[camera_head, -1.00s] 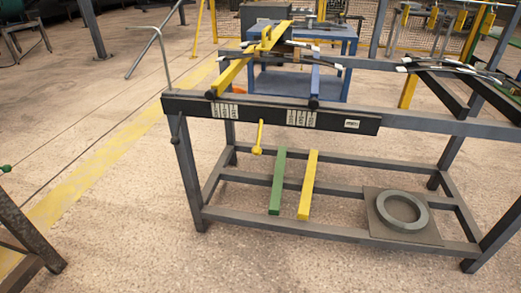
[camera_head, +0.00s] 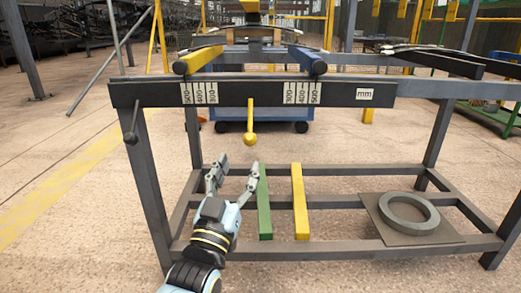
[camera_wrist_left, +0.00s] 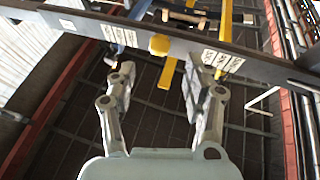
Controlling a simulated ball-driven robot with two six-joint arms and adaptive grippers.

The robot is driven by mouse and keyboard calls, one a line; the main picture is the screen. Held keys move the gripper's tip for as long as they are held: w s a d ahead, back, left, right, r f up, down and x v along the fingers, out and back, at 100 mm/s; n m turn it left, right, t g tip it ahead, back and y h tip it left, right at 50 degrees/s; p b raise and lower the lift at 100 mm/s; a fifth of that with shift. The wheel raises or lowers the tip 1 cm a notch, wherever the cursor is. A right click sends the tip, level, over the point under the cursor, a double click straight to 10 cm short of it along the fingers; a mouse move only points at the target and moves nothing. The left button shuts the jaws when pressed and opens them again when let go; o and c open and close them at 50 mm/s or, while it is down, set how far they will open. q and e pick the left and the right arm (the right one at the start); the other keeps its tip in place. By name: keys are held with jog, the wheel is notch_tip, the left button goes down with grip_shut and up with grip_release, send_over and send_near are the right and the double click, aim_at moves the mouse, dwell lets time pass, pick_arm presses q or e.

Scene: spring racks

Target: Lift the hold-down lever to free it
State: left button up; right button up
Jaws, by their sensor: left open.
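The hold-down lever (camera_head: 250,122) is a short yellow bar with a round knob, hanging down from the front beam (camera_head: 345,94) of the grey rack. My left gripper (camera_head: 234,172) is open and empty, below and slightly left of the lever in the head view, fingers pointing up. In the left wrist view the lever's yellow knob (camera_wrist_left: 159,45) shows beyond the two fingertips (camera_wrist_left: 157,76), roughly in line with the gap between them. The fingers appear apart from the knob. My right gripper is not in view.
A green bar (camera_head: 264,202) and a yellow bar (camera_head: 300,202) lie across the lower rails. A grey ring (camera_head: 409,214) rests on a plate at right. A dark handle (camera_head: 130,136) hangs from the beam's left end. Blue and yellow arms (camera_head: 302,60) extend behind the beam.

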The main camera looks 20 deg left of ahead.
aim_at(248, 144)
pick_arm(q)
jog(key=b+x, duration=0.2)
jog(key=x, duration=0.6)
jog(key=shift+w, duration=0.25)
jog(key=shift+w+r, duration=0.15)
jog(key=shift+w, duration=0.1)
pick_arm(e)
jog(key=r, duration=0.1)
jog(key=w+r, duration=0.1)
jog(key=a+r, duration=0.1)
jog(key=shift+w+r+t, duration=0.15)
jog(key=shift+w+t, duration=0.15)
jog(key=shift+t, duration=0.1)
pick_arm(q)
grip_shut()
